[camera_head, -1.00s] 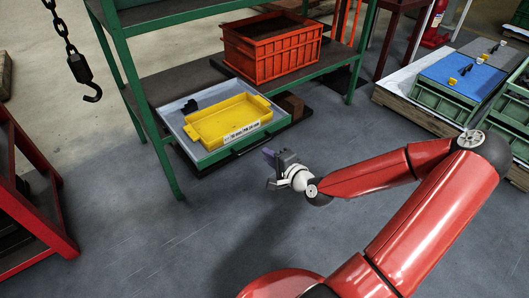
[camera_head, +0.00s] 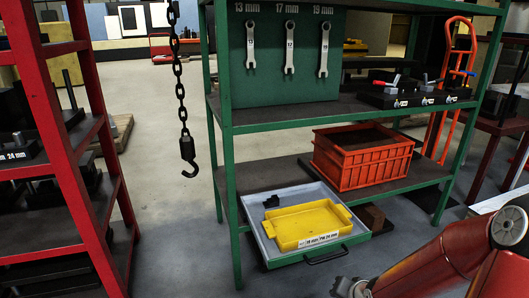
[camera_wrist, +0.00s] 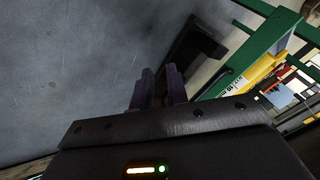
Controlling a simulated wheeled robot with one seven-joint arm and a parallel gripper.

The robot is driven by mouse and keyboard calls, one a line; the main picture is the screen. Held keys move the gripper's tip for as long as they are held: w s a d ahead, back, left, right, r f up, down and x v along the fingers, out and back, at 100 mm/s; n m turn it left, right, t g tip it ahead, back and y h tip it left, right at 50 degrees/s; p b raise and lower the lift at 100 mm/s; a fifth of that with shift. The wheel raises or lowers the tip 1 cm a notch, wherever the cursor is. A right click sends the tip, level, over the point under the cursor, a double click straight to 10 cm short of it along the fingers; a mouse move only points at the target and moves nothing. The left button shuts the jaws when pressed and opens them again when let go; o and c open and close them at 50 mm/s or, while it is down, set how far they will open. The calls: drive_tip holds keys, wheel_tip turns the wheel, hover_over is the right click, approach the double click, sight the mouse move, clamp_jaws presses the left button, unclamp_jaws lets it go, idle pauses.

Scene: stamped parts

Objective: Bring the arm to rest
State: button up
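My gripper (camera_wrist: 159,86) shows in the wrist view as two dark purple fingers with a narrow gap between them. Nothing is held in the gap, and bare grey floor lies beyond the fingers. In the head view, my red arm reaches in from the lower right corner, with the pale wrist at the bottom edge; the fingertips there are cut off or too small to make out. The arm is clear of the green shelf rack (camera_head: 228,190), in front of it and to the right.
A yellow tray (camera_head: 300,243) and a small black part (camera_head: 271,201) lie in the pulled-out grey drawer (camera_head: 345,240). A hook (camera_head: 188,155) hangs on a chain. A red rack (camera_head: 75,160) stands left. Floor between the racks is free.

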drive_tip(key=s+a+r+n+p, duration=0.1)
drive_tip(key=s+a+r+n, duration=0.1)
drive_tip(key=s+r, duration=0.4)
drive_tip(key=s+a+r+n+h+p, duration=0.1)
drive_tip(key=s+a+r+n, duration=0.1)
drive_tip(key=s+r, duration=0.5)
drive_tip(key=s+a+r+n+g+h+p, duration=0.1)
drive_tip(key=s+r, duration=0.5)
drive_tip(key=r, duration=0.9)
drive_tip(key=shift+s+a+r+n+p, duration=0.2)
drive_tip(key=shift+a+r+n+p, duration=0.2)
drive_tip(key=shift+n+p, duration=0.1)
